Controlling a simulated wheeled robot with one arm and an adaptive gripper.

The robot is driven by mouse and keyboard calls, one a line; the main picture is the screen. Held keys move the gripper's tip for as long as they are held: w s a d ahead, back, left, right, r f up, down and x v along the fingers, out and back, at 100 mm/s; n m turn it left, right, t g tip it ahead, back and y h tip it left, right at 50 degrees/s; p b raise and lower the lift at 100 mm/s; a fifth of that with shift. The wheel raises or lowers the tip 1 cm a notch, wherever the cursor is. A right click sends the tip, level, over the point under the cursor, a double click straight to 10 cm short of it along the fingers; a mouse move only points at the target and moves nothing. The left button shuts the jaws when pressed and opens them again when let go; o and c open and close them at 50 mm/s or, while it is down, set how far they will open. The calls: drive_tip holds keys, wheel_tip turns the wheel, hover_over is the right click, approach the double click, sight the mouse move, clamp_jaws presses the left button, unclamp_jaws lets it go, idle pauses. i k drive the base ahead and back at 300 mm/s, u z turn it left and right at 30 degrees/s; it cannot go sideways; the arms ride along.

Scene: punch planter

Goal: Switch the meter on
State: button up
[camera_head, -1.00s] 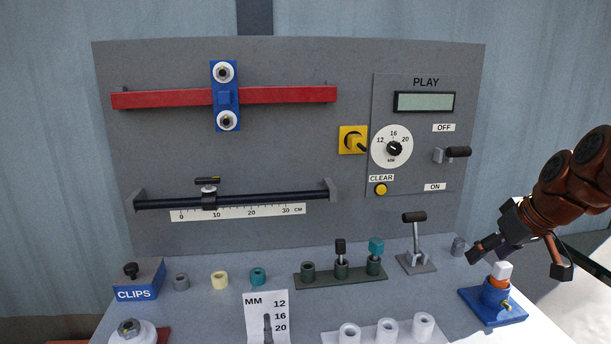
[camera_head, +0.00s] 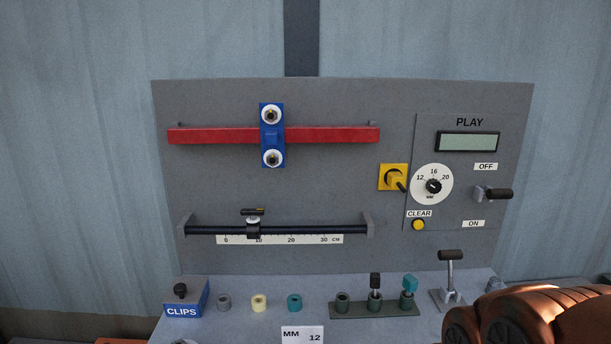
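The meter panel (camera_head: 462,210) is at the right of the grey board. Its PLAY display (camera_head: 467,142) is blank. A black-handled switch lever (camera_head: 493,193) sticks out between the OFF label (camera_head: 486,167) above and the ON label (camera_head: 473,224) below. The lever lies roughly level, a little nearer OFF. A dial (camera_head: 432,185) and a yellow CLEAR button (camera_head: 418,225) sit to its left. My brown arm fills the lower right corner, below the panel. My gripper is outside the picture.
A black-handled upright lever (camera_head: 450,268) stands on the bench below the panel, beside my arm. A yellow fitting (camera_head: 393,178) juts from the board left of the dial. A dark rack (camera_head: 374,308) stands on the bench. Space before the switch looks clear.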

sight(491, 193)
drive_tip(key=u, duration=0.05)
drive_tip(key=k, duration=0.5)
drive_tip(key=z, duration=0.8)
drive_tip(key=i, duration=0.8)
drive_tip(key=u, duration=0.35)
